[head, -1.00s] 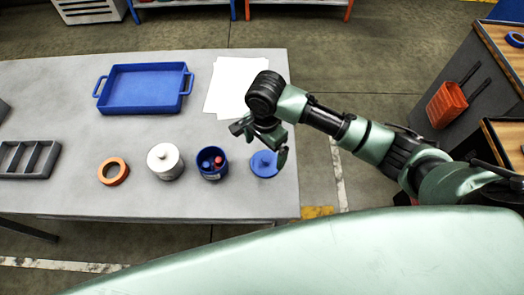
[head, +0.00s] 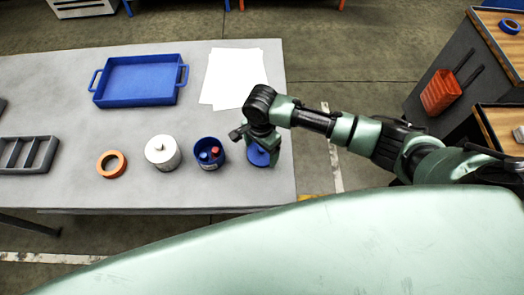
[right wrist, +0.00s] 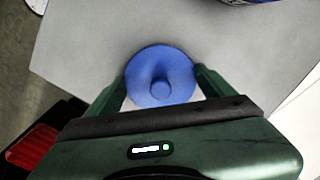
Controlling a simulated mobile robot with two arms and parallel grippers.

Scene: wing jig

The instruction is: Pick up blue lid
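The blue lid (head: 258,156) lies on the grey table near its right edge, partly hidden by my right gripper in the head view. In the right wrist view the round lid (right wrist: 160,73) shows its knob between the two fingers. My right gripper (head: 262,149) is over the lid, with its fingers (right wrist: 160,84) apart on either side of it. I cannot tell whether the fingertips touch the rim. My left gripper is not in view.
Left of the lid stand a blue pot (head: 207,153) with small items inside, a white lidded jar (head: 163,153) and an orange ring (head: 101,164). A blue tray (head: 138,80), white sheets (head: 232,78) and a dark divided tray (head: 27,154) lie on the table (head: 60,95).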

